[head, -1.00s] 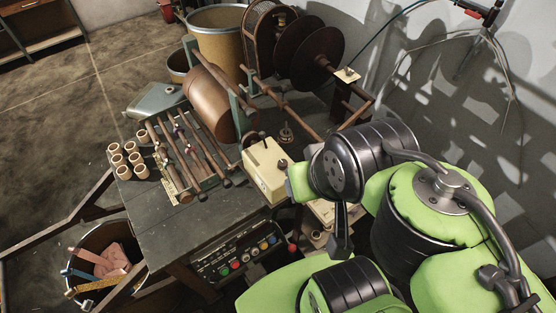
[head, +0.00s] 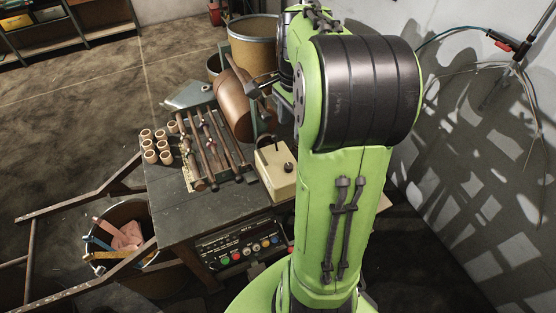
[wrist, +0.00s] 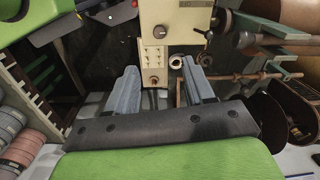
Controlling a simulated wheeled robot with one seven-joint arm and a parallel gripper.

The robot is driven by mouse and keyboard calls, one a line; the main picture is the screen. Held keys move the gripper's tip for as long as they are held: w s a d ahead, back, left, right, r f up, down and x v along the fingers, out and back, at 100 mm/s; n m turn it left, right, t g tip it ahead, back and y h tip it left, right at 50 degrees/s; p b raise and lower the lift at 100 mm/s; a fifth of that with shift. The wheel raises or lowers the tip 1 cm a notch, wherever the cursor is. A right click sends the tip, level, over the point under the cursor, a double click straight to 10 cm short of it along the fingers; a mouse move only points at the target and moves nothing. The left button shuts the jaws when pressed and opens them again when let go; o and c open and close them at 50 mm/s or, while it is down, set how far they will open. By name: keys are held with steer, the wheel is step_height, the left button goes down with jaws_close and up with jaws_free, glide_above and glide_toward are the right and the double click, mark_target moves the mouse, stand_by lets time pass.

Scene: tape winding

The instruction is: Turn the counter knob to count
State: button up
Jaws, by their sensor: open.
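No label that I can read marks this knob as the counter's. In the wrist view a cream panel (wrist: 172,15) with rows of small fittings shows ahead, and a dark part sticks out at its right. I cannot tell whether that part is the same knob. My gripper (wrist: 163,88) is open, its two grey fingers spread wide with nothing held, apart from the panel.
A control panel (head: 240,252) with coloured buttons is on the bench front (head: 190,217). Rods, a copper roller (head: 234,104) and several small spools (head: 150,144) crowd the bench. A bin (head: 108,225) stands at lower left. Wound rolls (wrist: 16,142) sit at left in the wrist view.

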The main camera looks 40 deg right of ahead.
mark_target(289, 165)
step_height(289, 165, down, 15)
steer(key=shift+w+f+b, duration=0.1)
steer(key=shift+w+b, duration=0.05)
steer(key=shift+b, duration=0.55)
steer(key=shift+c, duration=0.5)
jaws_close()
